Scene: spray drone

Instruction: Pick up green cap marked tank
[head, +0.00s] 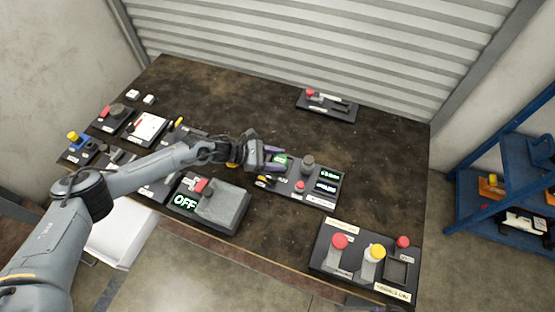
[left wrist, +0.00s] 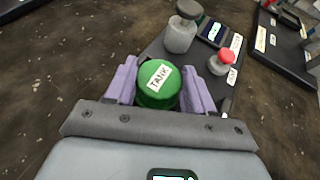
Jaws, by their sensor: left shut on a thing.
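The green cap (left wrist: 158,84) with a white label reading TANK sits between the purple fingers of my left gripper (left wrist: 160,88) in the left wrist view. The gripper is shut on it. In the head view my left gripper (head: 276,158) is at the left end of a dark panel, and a bit of the green cap (head: 280,161) shows between the fingers. The cap's underside is hidden, so I cannot tell whether it touches the panel. My right gripper is not clearly in view.
The dark panel (head: 322,197) holds a grey knob (head: 308,163) and a red button (head: 300,185). A grey box with an OFF display (head: 184,201) stands nearer. A panel with red and yellow knobs (head: 335,272) is at the front right. The back of the table (head: 230,95) is mostly clear.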

